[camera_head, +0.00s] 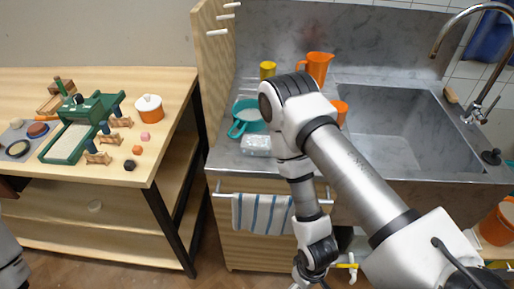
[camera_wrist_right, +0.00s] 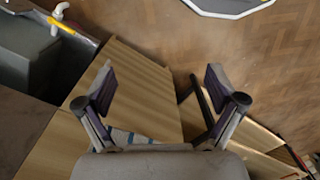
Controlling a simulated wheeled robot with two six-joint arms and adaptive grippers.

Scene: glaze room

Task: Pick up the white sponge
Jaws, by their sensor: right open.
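I cannot make out a sure white sponge. A pale, speckled block (camera_head: 257,145) lies on the grey counter (camera_head: 226,153) at its front edge, beside a teal pan; I cannot tell whether it is a sponge. My right arm crosses in front of the counter and sink, and hides part of them. My right gripper is low in front of the cabinet, mostly cut off at the bottom of the head view. In the right wrist view the right gripper (camera_wrist_right: 158,88) is open, with nothing between its fingers. My left gripper is out of view.
The teal pan (camera_head: 245,119), a yellow cup (camera_head: 267,70) and an orange jug (camera_head: 319,66) stand on the counter, left of the sink (camera_head: 385,115). A striped towel (camera_head: 262,213) hangs on the front rail. A wooden table (camera_head: 160,140) with pottery items stands left.

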